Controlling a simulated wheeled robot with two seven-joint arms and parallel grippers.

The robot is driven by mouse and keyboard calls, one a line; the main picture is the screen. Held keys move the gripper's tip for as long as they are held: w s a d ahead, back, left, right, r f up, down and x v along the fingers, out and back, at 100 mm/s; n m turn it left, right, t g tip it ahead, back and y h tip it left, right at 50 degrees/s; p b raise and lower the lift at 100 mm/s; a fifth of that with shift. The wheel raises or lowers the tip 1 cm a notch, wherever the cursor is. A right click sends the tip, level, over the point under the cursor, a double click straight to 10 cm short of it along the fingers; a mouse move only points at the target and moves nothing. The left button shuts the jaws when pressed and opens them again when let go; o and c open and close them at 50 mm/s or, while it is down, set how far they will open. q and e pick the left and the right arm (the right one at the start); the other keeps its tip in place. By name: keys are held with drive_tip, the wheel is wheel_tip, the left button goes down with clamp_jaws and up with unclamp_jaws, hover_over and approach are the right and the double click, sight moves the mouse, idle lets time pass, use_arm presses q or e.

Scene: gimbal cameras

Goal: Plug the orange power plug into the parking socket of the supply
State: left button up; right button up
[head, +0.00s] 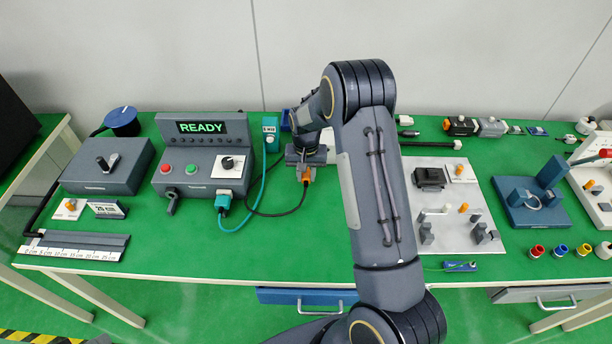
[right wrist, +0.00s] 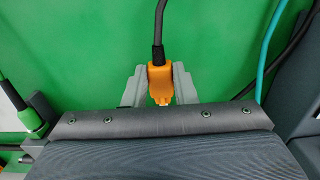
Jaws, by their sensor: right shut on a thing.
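The orange power plug (head: 306,174) is held between the fingers of my right gripper (head: 305,166), above the green table to the right of the supply. In the right wrist view the orange plug (right wrist: 160,80) sits between two grey fingers, and its black cable leads away to the top. I cannot make out which opening is the parking socket. My left gripper is out of view.
A teal cable and the black cable loop over the table (head: 200,262) between supply and gripper. A grey box with a knob (head: 107,166) stands left. My arm hides the table's middle.

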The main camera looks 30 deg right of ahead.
drive_tip(key=shift+w+d, duration=0.35)
drive_tip(key=shift+w, duration=0.25)
drive_tip(key=shift+w+d, duration=0.35)
drive_tip(key=shift+w, duration=0.25)
drive_tip(key=shift+b, duration=0.65)
idle(0.6)
drive_tip(key=shift+w+d+r, duration=0.1)
drive_tip(key=shift+w+d, duration=0.25)
drive_tip(key=shift+w, duration=0.2)
drive_tip(key=shift+w+d, duration=0.35)
drive_tip(key=shift+w, duration=0.2)
idle(0.4)
drive_tip(key=o, duration=1.1)
drive_tip(key=shift+r+b, duration=0.6)
drive_tip(key=shift+r, duration=3.25)
